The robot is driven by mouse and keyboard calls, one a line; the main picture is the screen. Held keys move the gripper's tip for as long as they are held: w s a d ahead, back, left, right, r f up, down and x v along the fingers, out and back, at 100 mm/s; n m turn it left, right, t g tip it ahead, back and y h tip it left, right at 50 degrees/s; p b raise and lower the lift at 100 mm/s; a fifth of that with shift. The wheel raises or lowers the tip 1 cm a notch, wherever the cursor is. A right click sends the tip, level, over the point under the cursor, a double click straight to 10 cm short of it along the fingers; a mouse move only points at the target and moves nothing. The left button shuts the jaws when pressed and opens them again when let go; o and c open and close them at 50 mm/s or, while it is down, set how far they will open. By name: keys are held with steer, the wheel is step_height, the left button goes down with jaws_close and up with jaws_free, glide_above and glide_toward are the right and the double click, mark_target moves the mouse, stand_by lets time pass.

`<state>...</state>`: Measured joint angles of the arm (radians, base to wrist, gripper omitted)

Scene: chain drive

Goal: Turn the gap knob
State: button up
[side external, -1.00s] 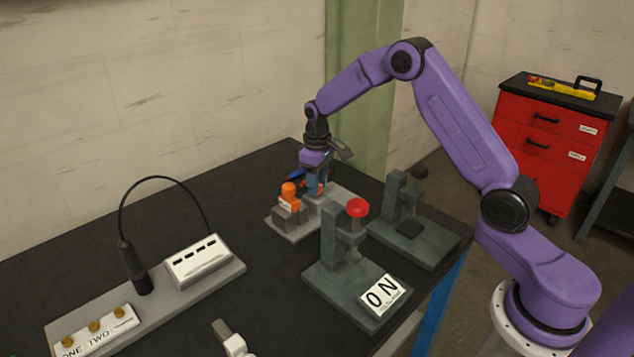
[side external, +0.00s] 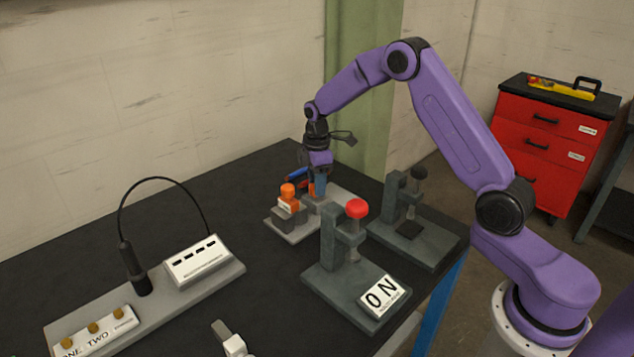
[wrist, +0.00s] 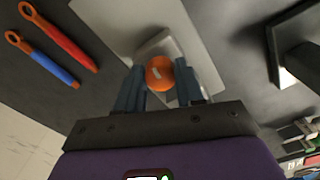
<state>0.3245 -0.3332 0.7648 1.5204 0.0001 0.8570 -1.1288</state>
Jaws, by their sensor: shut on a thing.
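The gap knob is a round orange knob (wrist: 160,72) with a pale mark on its top. In the wrist view it sits between the two blue fingers of my gripper (wrist: 162,84), which is shut on it. In the side view, my gripper (side external: 317,186) points down at the grey fixture on the table, and a little orange (side external: 311,189) shows beside its fingers. The grey fixture plate (wrist: 110,18) carries a raised block (wrist: 155,44) beside the knob.
A press with a red knob (side external: 357,209) and one with a black knob (side external: 419,173) stand to the right.

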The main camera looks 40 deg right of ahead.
steer(key=shift+w+n, duration=0.1)
steer(key=shift+n, duration=0.6)
steer(key=o, duration=1)
steer(key=shift+o, duration=0.2)
steer(key=shift+r, duration=0.1)
step_height(320, 180, up, 17)
steer(key=shift+r, duration=0.15)
